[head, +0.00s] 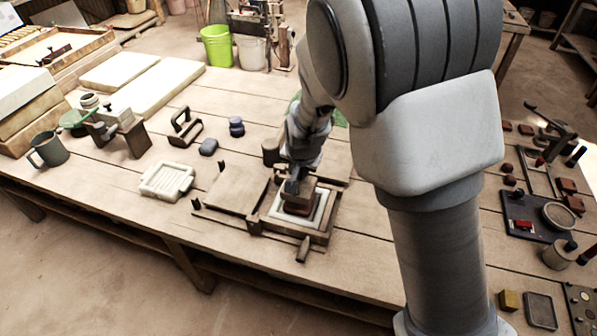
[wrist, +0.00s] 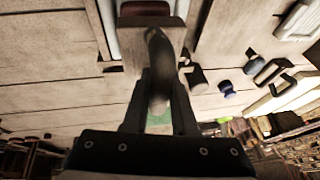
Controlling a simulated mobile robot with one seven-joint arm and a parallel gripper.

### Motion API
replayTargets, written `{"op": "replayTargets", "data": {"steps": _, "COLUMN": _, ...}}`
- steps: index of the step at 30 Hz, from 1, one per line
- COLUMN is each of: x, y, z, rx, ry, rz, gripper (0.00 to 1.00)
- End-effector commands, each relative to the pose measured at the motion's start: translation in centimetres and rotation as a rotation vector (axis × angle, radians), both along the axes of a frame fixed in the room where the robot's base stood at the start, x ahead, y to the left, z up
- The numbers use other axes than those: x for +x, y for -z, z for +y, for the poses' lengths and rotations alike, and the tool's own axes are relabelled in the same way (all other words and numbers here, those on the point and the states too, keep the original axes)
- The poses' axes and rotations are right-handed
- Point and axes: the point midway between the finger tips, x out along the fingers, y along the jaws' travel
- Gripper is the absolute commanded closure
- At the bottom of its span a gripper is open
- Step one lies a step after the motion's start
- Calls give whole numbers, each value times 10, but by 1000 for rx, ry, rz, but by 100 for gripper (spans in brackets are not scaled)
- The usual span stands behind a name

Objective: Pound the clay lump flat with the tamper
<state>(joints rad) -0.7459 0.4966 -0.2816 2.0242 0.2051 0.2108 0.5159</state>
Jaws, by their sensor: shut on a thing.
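My gripper (head: 293,188) is at the wooden press on the table, above its white-lined square mould (head: 318,214). In the wrist view my gripper (wrist: 158,100) is shut on the dark handle of the tamper (wrist: 157,60). The tamper also shows in the head view (head: 301,196), its wooden block upright over the middle of the mould. A reddish-brown mass, likely the clay lump (head: 297,209), shows just under the block. In the wrist view a reddish strip (wrist: 145,8) shows past the block's edge. Whether block and clay touch is hard to tell.
The press's wooden lid (head: 238,189) lies open left of the mould, and a handle (head: 303,250) sticks out in front. A white slotted tray (head: 167,181), a blue knob (head: 236,126) and a dark handled tool (head: 185,127) stand to the left. Table space in front is clear.

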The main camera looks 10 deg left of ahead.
Motion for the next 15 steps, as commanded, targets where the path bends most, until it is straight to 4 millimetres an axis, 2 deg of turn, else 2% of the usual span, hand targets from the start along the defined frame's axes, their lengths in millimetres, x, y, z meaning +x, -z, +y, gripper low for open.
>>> {"op": "replayTargets", "data": {"steps": 1, "x": 1, "y": -18, "z": 1, "rx": 1, "ry": 0, "rz": -3, "gripper": 100}}
{"op": "replayTargets", "data": {"steps": 3, "x": 1, "y": -23, "z": 1, "rx": 2, "ry": 0, "rz": -2, "gripper": 100}}
{"op": "replayTargets", "data": {"steps": 15, "x": 5, "y": -19, "z": 3, "rx": 1, "ry": 0, "rz": -1, "gripper": 100}}
